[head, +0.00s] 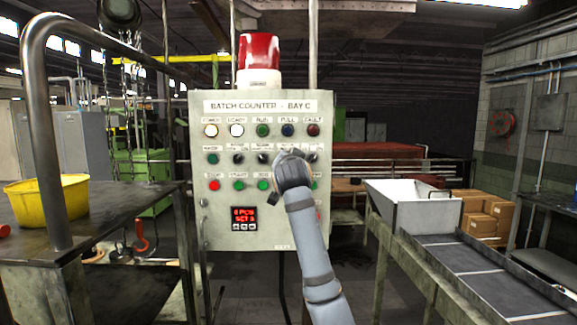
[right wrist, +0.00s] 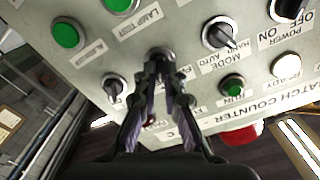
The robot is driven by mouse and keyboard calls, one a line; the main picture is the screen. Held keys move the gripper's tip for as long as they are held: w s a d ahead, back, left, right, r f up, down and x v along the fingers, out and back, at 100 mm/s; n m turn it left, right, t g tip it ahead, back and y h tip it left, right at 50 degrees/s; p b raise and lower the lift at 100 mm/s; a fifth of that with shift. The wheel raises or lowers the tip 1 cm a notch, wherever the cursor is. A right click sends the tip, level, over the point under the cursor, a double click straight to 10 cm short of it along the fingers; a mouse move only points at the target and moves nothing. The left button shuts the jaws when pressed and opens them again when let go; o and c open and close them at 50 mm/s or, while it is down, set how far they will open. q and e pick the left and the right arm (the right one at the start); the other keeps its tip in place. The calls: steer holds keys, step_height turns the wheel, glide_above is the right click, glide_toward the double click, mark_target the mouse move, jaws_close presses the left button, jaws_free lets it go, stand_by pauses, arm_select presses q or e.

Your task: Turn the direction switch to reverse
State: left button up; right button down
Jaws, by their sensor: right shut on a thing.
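The grey control panel (head: 215,230), titled "Batch Counter - Bay C", stands upright in the middle of the head view. My right arm reaches up to its middle row, and the right gripper (right wrist: 161,80) is shut on a black rotary switch (right wrist: 160,54) there. The fingers cover its label and most of the knob, so its name and position cannot be read. In the right wrist view, which is upside down, the mode switch (right wrist: 220,33) is on one side of it and another black switch (right wrist: 115,88) on the other. My left gripper is out of view.
Green push buttons (right wrist: 67,36) and lamps sit close around the held switch. A red beacon (head: 259,55) tops the panel. A bench with a yellow bucket (head: 45,203) stands left; a conveyor (head: 470,265) with a white hopper (head: 425,215) stands right.

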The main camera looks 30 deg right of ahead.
stand_by(0.5)
steer(key=c, duration=1.5)
jaws_free()
steer(key=shift+o, duration=0.2)
steer(key=v, duration=1.2)
steer(key=shift+d, duration=0.1)
